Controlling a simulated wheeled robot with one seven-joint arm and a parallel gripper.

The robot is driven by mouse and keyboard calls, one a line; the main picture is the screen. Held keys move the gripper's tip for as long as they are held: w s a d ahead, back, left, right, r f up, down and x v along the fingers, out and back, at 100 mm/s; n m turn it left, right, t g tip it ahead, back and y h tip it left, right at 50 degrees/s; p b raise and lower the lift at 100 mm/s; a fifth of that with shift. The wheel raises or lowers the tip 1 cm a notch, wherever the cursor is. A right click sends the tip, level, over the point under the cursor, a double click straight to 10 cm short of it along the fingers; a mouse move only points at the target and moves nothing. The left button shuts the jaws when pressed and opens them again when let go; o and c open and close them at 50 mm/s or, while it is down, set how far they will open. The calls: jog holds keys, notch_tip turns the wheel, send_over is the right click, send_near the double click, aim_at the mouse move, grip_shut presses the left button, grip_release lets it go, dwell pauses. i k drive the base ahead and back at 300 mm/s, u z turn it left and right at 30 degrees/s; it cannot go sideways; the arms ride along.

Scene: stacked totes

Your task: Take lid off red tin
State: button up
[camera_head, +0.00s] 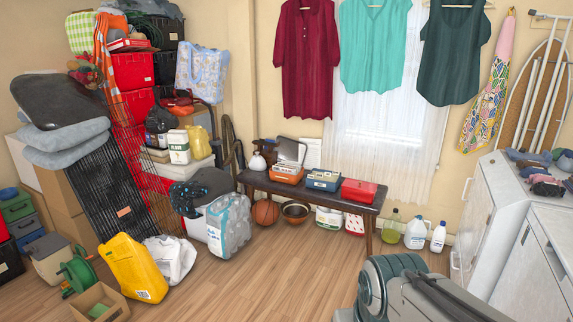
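A red tin (360,191) sits at the right end of a dark wooden bench (310,198) below the window. Its top looks covered by a flat red lid; the seam is too small to make out. To its left on the bench is a blue tin (323,184). Further left is an orange tin (286,177) with a pale lid raised at its back. Part of my grey arm fills the bottom right, well short of the bench. My gripper's fingers do not show.
Bottles (415,236) stand on the floor right of the bench. A basketball (265,213) and bowl (295,211) lie under it. Stacked crates (133,70) and bags crowd the left. A white cabinet (505,215) stands right. Wooden floor (270,280) before the bench is clear.

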aim_at(366, 187)
jog(key=z, duration=0.05)
jog(key=i, duration=4.35)
jog(key=z, duration=0.6)
